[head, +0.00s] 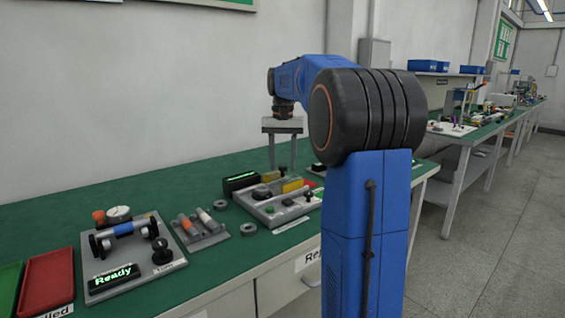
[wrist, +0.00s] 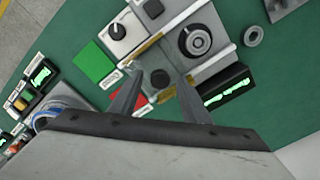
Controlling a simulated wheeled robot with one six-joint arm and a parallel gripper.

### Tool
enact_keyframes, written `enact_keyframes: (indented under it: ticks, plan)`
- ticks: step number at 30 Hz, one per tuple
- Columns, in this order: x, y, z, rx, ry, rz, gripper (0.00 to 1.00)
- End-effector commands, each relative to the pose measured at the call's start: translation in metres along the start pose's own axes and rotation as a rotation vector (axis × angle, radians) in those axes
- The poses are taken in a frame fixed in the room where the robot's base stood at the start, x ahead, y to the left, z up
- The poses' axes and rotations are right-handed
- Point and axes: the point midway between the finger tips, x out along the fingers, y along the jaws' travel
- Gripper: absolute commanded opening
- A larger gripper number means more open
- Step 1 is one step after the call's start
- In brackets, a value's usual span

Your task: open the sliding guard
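The grey device (head: 272,205) stands on the green bench, with a yellow piece (head: 292,185) on it that seems to be the sliding guard. In the wrist view, yellow edges (wrist: 147,45) show on the device beside a dark round knob (wrist: 159,78). My gripper (head: 283,170) points down above the device. Its two fingers are apart and nothing shows between them but the knob below. In the wrist view, the fingertips (wrist: 164,76) lie on either side of the knob. I cannot tell whether they touch anything; the fingers hide part of the guard area.
A dark display box (head: 241,182) stands at the device's back left. A green pad (wrist: 92,62) and a red pad (wrist: 127,101) lie beside the device. Left are a rack of cylinders (head: 200,229), a fixture reading "Ready" (head: 125,275) and a red tray (head: 48,282).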

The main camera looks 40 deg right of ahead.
Motion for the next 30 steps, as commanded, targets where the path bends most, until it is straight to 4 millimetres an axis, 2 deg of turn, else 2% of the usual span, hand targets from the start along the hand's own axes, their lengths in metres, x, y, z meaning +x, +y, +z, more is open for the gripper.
enact_keyframes:
  ticks: [5,11,30]
  plan:
    - [-0.002,0.0,0.0,0.0,0.0,0.0,0.43]
    - [-0.022,0.0,-0.001,0.0,0.002,-0.001,0.43]
    - [-0.146,0.0,-0.001,0.0,0.002,-0.001,0.43]
